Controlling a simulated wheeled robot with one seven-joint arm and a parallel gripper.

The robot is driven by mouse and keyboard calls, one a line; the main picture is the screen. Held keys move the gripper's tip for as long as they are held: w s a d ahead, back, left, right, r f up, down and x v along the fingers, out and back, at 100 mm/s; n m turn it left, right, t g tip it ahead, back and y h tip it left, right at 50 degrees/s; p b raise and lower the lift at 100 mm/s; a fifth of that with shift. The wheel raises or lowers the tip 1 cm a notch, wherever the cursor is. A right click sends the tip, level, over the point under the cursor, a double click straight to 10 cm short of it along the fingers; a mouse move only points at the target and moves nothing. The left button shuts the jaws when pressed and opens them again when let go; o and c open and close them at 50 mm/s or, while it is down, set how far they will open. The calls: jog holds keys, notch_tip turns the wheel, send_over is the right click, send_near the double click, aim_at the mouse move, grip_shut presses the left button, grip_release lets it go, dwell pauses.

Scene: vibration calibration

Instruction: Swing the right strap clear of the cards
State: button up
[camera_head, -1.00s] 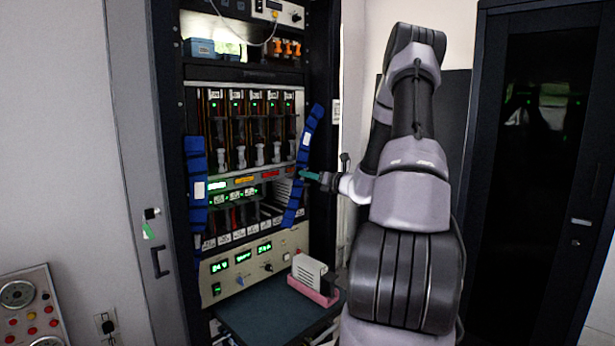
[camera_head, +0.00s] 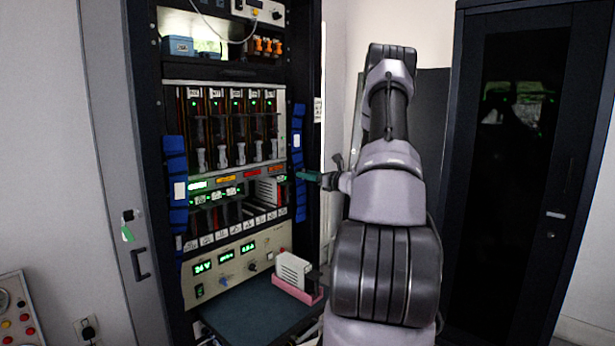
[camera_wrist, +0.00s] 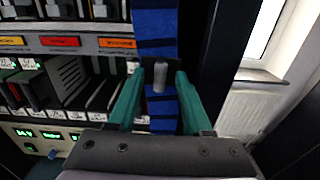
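The right strap (camera_head: 298,122) is blue with a white label and hangs nearly upright along the right edge of the rack, beside the card rows. The upper cards (camera_head: 236,130) and lower cards (camera_head: 230,215) show to its left. My gripper (camera_head: 303,176) is at the strap's middle. In the wrist view, the green fingers of my gripper (camera_wrist: 159,77) are apart, one on each side of a grey knob (camera_wrist: 160,76) on the strap (camera_wrist: 156,22). Gaps show between the fingers and the knob. The fingers hide part of the strap's edges.
A second blue strap (camera_head: 177,165) hangs on the rack's left side. A white module in a pink tray (camera_head: 297,290) stands on a dark shelf (camera_head: 245,312) below the rack. A dark cabinet (camera_head: 515,180) stands at the right.

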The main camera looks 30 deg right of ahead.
jog(key=v, duration=1)
jog(key=shift+s, duration=0.4)
jog(key=shift+d, duration=0.15)
jog(key=shift+a+m, duration=0.25)
jog(key=shift+m, duration=0.05)
grip_shut()
jog(key=s+a+m+t+h, duration=0.15)
jog(key=a+m, duration=0.25)
jog(key=m, duration=0.6)
jog(key=s+a+m+g+h, duration=0.1)
jog(key=a+m+h, duration=0.3)
jog(key=m, duration=0.6)
jog(key=w+d+y, duration=0.1)
jog(key=w+d, duration=0.1)
jog(key=w, duration=0.9)
